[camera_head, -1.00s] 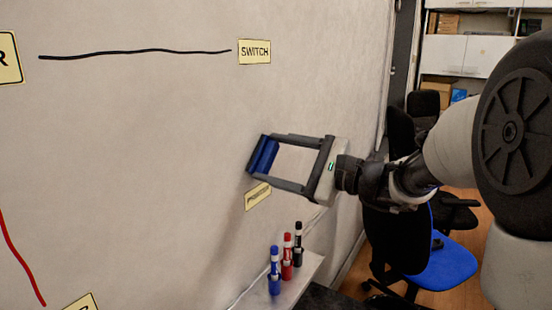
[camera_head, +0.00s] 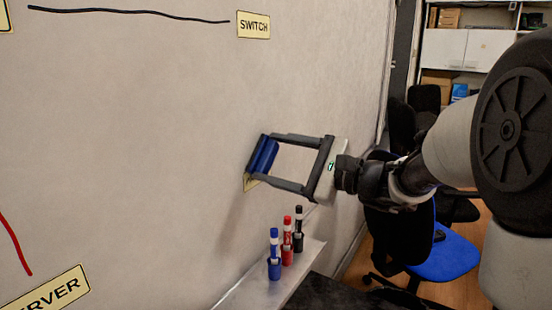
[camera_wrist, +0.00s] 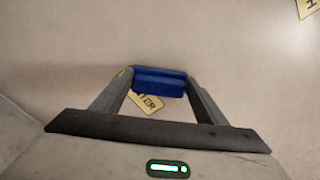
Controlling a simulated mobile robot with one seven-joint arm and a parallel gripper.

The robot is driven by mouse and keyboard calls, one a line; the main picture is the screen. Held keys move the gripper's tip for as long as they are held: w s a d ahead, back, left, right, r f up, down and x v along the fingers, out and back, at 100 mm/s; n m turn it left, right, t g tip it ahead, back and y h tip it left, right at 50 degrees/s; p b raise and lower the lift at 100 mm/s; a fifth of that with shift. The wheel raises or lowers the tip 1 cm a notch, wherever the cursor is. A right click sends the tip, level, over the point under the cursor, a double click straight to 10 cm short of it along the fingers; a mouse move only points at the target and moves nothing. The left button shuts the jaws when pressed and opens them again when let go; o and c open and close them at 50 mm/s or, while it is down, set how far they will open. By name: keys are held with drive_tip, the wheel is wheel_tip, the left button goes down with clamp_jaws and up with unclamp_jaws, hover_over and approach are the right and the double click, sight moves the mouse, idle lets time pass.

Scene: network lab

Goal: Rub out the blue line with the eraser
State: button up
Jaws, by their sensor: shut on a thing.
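My gripper (camera_head: 263,158) is shut on the blue eraser (camera_head: 262,155), which sits between its fingertips in front of the whiteboard wall (camera_head: 150,130). The eraser also shows in the wrist view (camera_wrist: 160,82), gripped at both ends. I cannot tell whether it touches the wall. Behind it is a yellow label, mostly hidden in the head view; in the wrist view the label (camera_wrist: 148,101) shows the letters "TER". No blue line shows in either view. A black line (camera_head: 130,14) runs to the SWITCH label (camera_head: 253,25), and part of a red line (camera_head: 14,243) shows at the left.
A ledge (camera_head: 235,295) below the gripper holds a blue marker (camera_head: 274,255), a red marker (camera_head: 287,242) and a black marker (camera_head: 298,232). A label ending in "RVER" (camera_head: 48,290) is at lower left. Chairs (camera_head: 440,255) stand at the right behind my arm.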

drive_tip(key=shift+v, duration=2.95)
drive_tip(key=shift+v, duration=1.5)
